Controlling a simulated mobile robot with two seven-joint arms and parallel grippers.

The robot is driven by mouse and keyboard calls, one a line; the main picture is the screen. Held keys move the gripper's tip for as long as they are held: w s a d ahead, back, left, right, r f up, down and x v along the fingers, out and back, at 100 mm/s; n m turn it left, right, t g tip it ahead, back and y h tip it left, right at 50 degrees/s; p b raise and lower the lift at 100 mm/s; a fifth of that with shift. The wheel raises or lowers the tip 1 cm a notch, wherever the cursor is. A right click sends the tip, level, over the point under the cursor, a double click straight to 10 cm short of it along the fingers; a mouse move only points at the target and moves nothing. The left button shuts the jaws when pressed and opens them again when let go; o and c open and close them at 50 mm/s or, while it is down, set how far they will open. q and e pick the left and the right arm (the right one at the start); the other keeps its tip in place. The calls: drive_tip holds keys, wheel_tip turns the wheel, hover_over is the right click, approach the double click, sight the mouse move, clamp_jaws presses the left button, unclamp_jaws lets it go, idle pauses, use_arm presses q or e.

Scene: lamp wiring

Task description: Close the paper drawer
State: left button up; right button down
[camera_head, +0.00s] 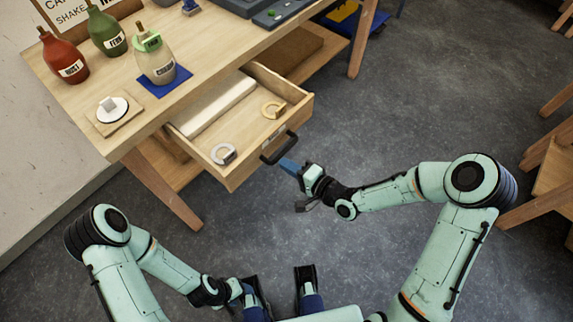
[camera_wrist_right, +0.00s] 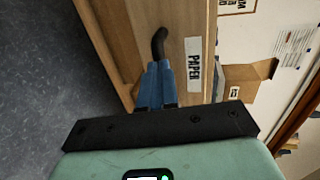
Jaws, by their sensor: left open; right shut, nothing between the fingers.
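The wooden paper drawer (camera_head: 238,178) is pulled out from the table in the head view. Its front has a black handle (camera_head: 279,147), and the right wrist view shows its PAPER label (camera_wrist_right: 194,65). My right gripper (camera_head: 288,165) is shut and empty, with its blue fingertips close to the handle. In the right wrist view the fingertips (camera_wrist_right: 155,72) meet or overlap the lower end of the handle (camera_wrist_right: 158,43); I cannot tell whether they touch. My left gripper (camera_head: 242,292) is low near my body, well away from the drawer, and open, its fingers hard to make out.
Inside the drawer lie a pale block (camera_head: 222,106), a grey ring-shaped piece (camera_head: 223,153) and a tan one (camera_head: 273,109). Several bottles stand on the wooden table (camera_head: 85,90) above. A table leg (camera_head: 165,190) stands left of the drawer.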

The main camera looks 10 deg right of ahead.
drive_tip(key=shift+w+a+f, duration=0.1)
drive_tip(key=shift+w+a, duration=0.15)
drive_tip(key=shift+w, duration=0.05)
drive_tip(key=shift+w+a, duration=0.1)
